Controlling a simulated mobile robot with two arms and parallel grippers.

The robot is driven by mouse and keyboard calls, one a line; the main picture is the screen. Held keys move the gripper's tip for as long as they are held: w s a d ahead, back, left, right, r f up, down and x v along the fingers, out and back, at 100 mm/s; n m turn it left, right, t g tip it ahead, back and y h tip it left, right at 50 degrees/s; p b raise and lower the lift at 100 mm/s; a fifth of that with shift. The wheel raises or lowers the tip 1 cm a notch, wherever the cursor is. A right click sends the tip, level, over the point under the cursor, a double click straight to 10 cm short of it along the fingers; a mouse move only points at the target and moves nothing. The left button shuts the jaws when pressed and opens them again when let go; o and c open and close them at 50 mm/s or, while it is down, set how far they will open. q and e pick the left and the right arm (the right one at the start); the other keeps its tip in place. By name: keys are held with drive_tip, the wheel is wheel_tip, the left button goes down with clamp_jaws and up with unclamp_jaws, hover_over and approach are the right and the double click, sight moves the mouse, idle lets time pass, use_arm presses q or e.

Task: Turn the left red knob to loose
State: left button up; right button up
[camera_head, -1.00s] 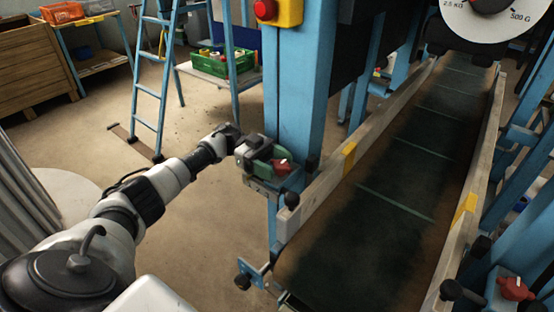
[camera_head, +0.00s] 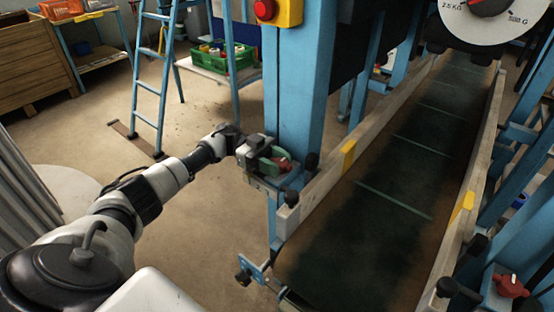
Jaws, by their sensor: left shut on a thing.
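The left red knob (camera_head: 283,164) sits on a bracket on the blue post, at the left side of the conveyor. My left gripper (camera_head: 262,155) is at this knob, coming in from the left, and is shut on it. The gripper's fingers hide part of the knob, so its exact angle is hard to read. A second red knob (camera_head: 510,286) sits on the right side, at the lower right, with nothing touching it. My right gripper does not show.
The conveyor belt (camera_head: 390,205) runs between two side rails, with a black-tipped end at the left rail (camera_head: 310,200). A blue post (camera_head: 297,80) with a red button box (camera_head: 278,11) stands just behind the knob. A blue ladder (camera_head: 150,85) stands at the back left.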

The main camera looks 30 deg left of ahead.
use_arm(q)
drive_tip(key=n+t+y+p, duration=0.2)
drive_tip(key=n+t+p, duration=0.1)
drive_tip(key=t+p, duration=0.2)
drive_tip(key=n+t+y+p, duration=0.2)
drive_tip(key=n+t+p, duration=0.2)
drive_tip(key=t+p, duration=0.1)
drive_tip(key=s+n+t+y+p, duration=0.1)
drive_tip(key=n+t+y+p, duration=0.2)
drive_tip(key=p, duration=0.4)
drive_tip(key=shift+d+r+n+t+p, duration=0.15)
drive_tip(key=shift+n+t+p, duration=0.1)
drive_tip(key=shift+t, duration=0.25)
drive_tip(key=shift+d+r+n+t+p, duration=0.15)
drive_tip(key=shift+n+t, duration=0.1)
drive_tip(key=shift+t, duration=0.25)
drive_tip(key=n+t+y+p, duration=0.1)
drive_tip(key=y, duration=0.1)
drive_tip(key=n+t+y+p, duration=0.1)
drive_tip(key=n+y, duration=0.1)
drive_tip(key=shift+s+d+f+t+y, duration=0.1)
drive_tip(key=shift+d+f+t+y, duration=0.1)
drive_tip(key=shift+t+y, duration=0.15)
drive_tip(key=shift+n+t+y+p, duration=0.45)
drive_tip(key=shift+n+y+p, duration=0.25)
drive_tip(key=shift+n+y, duration=1.35)
drive_tip(key=shift+m+y, duration=0.25)
drive_tip(key=shift+y, duration=0.25)
drive_tip(key=o, duration=0.9)
drive_tip(key=shift+f, duration=0.1)
